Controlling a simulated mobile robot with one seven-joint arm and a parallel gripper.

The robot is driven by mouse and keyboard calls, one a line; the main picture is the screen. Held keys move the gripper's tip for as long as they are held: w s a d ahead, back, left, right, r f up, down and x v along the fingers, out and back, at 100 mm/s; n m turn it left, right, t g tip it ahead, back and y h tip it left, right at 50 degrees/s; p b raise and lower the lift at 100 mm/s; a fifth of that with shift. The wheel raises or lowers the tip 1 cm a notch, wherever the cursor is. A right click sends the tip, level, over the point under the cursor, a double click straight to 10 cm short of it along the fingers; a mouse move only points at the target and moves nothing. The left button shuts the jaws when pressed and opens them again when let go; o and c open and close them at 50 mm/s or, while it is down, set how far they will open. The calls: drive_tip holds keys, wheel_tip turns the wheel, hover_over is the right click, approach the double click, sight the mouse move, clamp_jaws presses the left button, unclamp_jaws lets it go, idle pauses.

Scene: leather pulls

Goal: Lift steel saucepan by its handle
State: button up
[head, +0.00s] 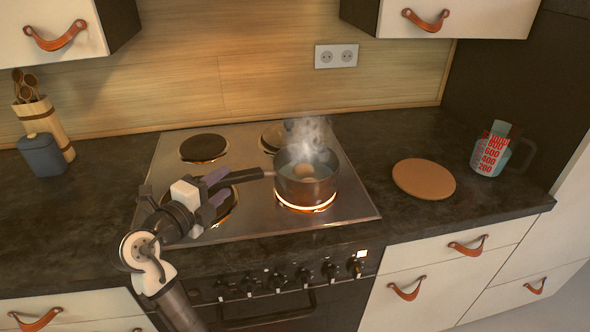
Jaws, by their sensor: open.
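The steel saucepan (308,189) stands upright on the glowing front right burner, with steam rising from it. A round brownish thing (303,171) shows inside it, perhaps an egg. Its dark handle (247,175) points left toward my gripper. My gripper (218,186) is open, above the front left burner, at the handle's far end. The handle's end seems to lie between the fingers, but I cannot tell whether they touch it. The fingers hide part of the handle's end.
The steel cooktop (350,205) has a bare hotplate (203,148) at back left. A round wooden board (424,179) and a measuring jug (490,150) stand to the right. A blue-grey canister (42,154) and a utensil holder (45,120) stand at left. Wall cabinets overhang the back.

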drive_tip(key=shift+x, duration=0.75)
clamp_jaws()
drive_tip(key=shift+r, duration=0.1)
drive_tip(key=shift+r, duration=0.2)
